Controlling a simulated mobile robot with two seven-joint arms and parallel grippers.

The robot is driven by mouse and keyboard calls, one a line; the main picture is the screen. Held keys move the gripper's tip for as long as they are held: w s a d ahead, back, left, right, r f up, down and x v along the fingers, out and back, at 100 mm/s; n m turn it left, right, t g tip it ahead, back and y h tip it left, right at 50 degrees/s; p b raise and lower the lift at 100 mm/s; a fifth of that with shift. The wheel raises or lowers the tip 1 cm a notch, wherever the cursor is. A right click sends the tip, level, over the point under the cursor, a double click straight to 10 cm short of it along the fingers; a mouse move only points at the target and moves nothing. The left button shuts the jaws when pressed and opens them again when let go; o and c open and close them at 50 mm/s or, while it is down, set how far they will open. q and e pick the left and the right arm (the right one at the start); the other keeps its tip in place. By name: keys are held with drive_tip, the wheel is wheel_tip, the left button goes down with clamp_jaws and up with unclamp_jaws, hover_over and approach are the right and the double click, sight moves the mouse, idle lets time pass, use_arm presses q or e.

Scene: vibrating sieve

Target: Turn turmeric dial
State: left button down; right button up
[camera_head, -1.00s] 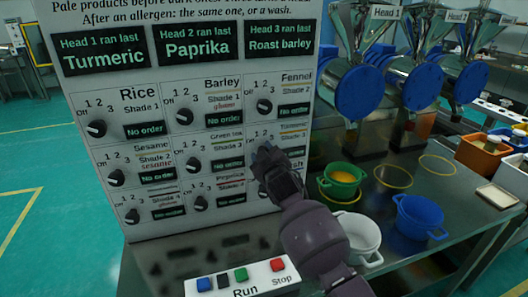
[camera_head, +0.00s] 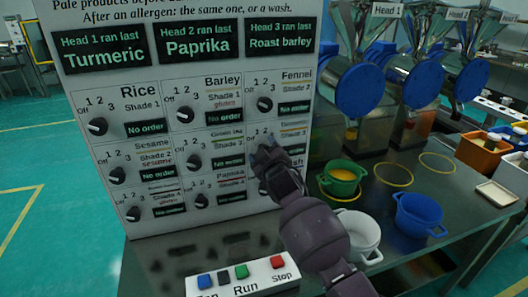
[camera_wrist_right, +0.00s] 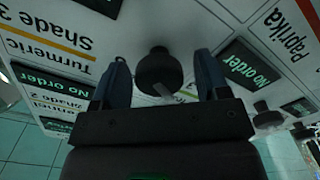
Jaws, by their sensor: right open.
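The turmeric dial (camera_wrist_right: 158,72) is a round black knob with a pale pointer mark on the white panel, beside the upside-down label "Turmeric Shade 3" (camera_wrist_right: 60,45) in the right wrist view. My right gripper (camera_wrist_right: 161,60) is open, with one finger on each side of the dial. I cannot tell whether the fingers touch it. In the head view my right gripper (camera_head: 266,151) is at the panel (camera_head: 225,70) and hides the turmeric dial. The small turmeric order display (camera_wrist_right: 50,82) reads "No order". My left gripper is not in view.
Other dials surround this one, such as fennel (camera_head: 265,104) above and green tea (camera_head: 194,161) to the left. A button box (camera_head: 245,277) stands below the panel. Green (camera_head: 341,180), white (camera_head: 360,236) and blue (camera_head: 420,214) bowls stand right of my arm.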

drive_tip(key=shift+s, duration=0.1)
drive_tip(key=p+v, duration=0.1)
drive_tip(key=v, duration=0.9)
drive_tip(key=shift+s, duration=0.3)
drive_tip(key=shift+d, duration=0.1)
